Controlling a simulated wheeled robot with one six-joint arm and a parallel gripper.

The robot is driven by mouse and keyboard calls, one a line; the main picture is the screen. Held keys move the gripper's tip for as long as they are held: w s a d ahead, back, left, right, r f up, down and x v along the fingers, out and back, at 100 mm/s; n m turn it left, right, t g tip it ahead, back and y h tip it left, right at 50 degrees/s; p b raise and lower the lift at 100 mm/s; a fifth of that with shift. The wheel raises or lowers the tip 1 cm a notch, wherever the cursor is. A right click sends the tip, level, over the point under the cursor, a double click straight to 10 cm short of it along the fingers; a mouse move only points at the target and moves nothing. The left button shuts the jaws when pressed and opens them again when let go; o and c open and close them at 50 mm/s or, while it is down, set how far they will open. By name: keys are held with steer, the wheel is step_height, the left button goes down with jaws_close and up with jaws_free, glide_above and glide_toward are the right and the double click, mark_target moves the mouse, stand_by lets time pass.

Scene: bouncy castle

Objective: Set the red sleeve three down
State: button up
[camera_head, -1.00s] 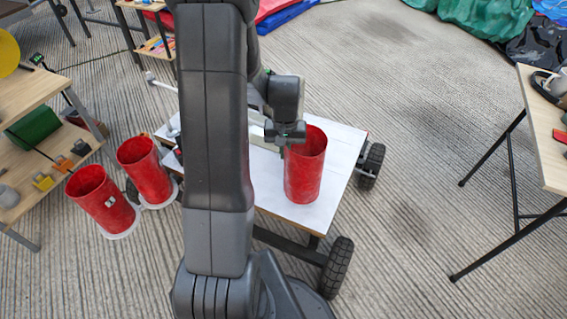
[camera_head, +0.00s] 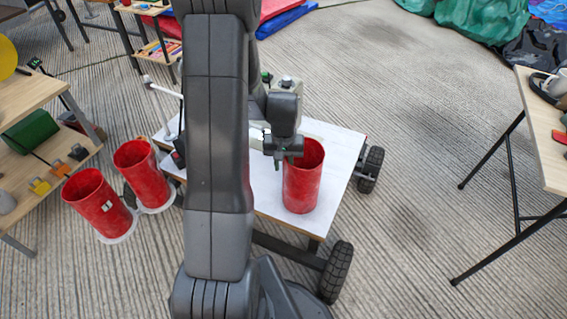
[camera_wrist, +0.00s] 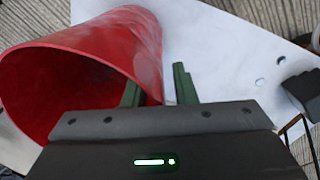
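A red sleeve (camera_head: 302,185) stands upright, or nearly so, on the white top (camera_head: 268,196) of a low wheeled cart; I cannot see its base contact clearly. My gripper (camera_head: 284,158) is at the left side of its rim. In the wrist view the sleeve (camera_wrist: 95,58) fills the upper left, its open mouth facing left. My gripper (camera_wrist: 158,90) has its fingers apart there, the left one against or over the red wall and the right one over the white top. White shows between the wall and the right finger. Two other red sleeves (camera_head: 98,203) (camera_head: 142,172) stand on white round bases at the left.
A wooden shelf unit (camera_head: 35,95) with a green box (camera_head: 30,132) stands at the left. A table (camera_head: 545,150) stands at the right. The cart has black wheels (camera_head: 336,270). Open striped floor (camera_head: 410,150) lies right of the cart.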

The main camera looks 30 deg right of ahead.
step_height(320, 180, up, 12)
steer(key=p, duration=0.2)
steer(key=shift+r+p, duration=0.15)
steer(key=shift+p, duration=0.2)
